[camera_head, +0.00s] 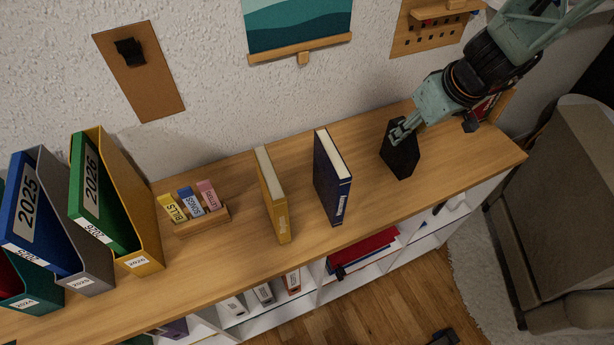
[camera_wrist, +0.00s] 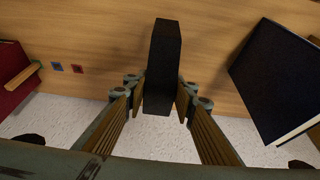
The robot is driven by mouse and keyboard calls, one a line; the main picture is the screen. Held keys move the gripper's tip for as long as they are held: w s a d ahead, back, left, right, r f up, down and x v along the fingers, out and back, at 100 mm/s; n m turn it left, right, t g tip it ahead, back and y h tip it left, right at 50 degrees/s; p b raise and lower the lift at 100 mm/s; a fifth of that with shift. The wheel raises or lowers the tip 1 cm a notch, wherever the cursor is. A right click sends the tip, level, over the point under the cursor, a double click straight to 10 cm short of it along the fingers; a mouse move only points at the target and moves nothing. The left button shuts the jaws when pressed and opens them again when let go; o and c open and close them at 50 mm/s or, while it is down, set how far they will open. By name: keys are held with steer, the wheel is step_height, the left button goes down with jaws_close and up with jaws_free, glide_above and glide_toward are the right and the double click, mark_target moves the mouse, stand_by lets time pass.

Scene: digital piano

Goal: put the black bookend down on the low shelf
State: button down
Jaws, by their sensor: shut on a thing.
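The black bookend (camera_head: 402,158) is at the right part of the low shelf's wooden top (camera_head: 450,165). My gripper (camera_head: 399,132) is shut on its upper part. In the wrist view the bookend (camera_wrist: 163,65) stands out as a dark block between the two fingers of my gripper (camera_wrist: 160,98). It looks upright in the head view. Its lower end is over the wooden top; I cannot tell whether it touches the wood or hangs just above it.
A dark blue book (camera_head: 331,178) stands left of the bookend, with a gap between. A yellow book (camera_head: 272,195) stands farther left, then a small card box (camera_head: 203,222) and several binders. A red item (camera_head: 485,107) is near the wall at right. Bare wood lies in front of the bookend.

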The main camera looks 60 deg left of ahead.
steer(key=shift+w+a, duration=0.1)
steer(key=w+a+f+p, duration=0.1)
steer(key=w+a+p, duration=0.4)
steer(key=w+a, duration=0.4)
steer(key=a, duration=0.4)
steer(key=shift+f, duration=0.25)
stand_by(0.4)
step_height(320, 180, down, 3)
steer(key=shift+f, duration=0.2)
stand_by(0.5)
steer(key=shift+f+b, duration=0.35)
steer(key=shift+b, duration=0.15)
stand_by(0.3)
steer(key=c, duration=2.2)
jaws_free()
steer(key=shift+r+p, duration=0.25)
steer(key=shift+p, duration=0.2)
